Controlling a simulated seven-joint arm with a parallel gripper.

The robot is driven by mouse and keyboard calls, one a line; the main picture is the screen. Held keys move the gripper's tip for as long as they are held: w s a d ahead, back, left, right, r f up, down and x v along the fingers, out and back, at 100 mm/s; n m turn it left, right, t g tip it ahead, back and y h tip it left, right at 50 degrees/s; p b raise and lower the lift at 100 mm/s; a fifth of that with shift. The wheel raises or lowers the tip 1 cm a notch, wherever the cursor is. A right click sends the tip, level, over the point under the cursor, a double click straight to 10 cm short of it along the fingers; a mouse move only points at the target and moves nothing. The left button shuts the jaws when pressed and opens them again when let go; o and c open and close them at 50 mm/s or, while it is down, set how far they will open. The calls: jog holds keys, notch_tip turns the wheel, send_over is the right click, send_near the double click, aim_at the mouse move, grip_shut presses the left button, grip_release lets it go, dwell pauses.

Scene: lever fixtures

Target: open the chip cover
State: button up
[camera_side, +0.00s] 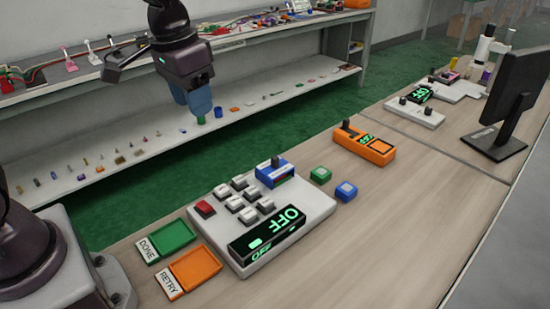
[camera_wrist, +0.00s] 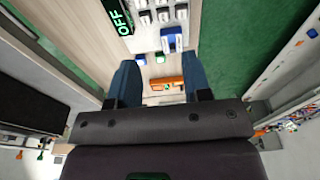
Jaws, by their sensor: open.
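A white console (camera_side: 318,207) stands on the bench, with several white switches, a red switch (camera_side: 205,209) and a black display (camera_side: 268,233) reading OFF. A blue block (camera_side: 274,175) with a dark knob sits at its back corner; it also shows in the wrist view (camera_wrist: 171,38). I cannot tell for sure which part is the chip cover. My gripper (camera_side: 199,110) is high, behind and left of the console in the side view. Its two blue fingers are apart and empty in the wrist view (camera_wrist: 160,62), and touch nothing.
An orange device (camera_side: 364,146) and two small blocks, green (camera_side: 320,175) and blue (camera_side: 346,191), stand right of the console. Green (camera_side: 165,238) and orange (camera_side: 195,271) trays lie at its left. A monitor (camera_side: 505,100) stands far right. The front bench is clear.

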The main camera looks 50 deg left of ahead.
jog(key=g, duration=0.2)
send_over(275, 157)
jog(key=s, duration=0.3)
notch_tip(275, 157, down, 12)
jog(key=shift+w+r, duration=0.6)
jog(key=shift+w, duration=0.9)
notch_tip(275, 157, down, 12)
jog(key=shift+f, duration=0.1)
jog(key=shift+c, duration=0.3)
grip_shut()
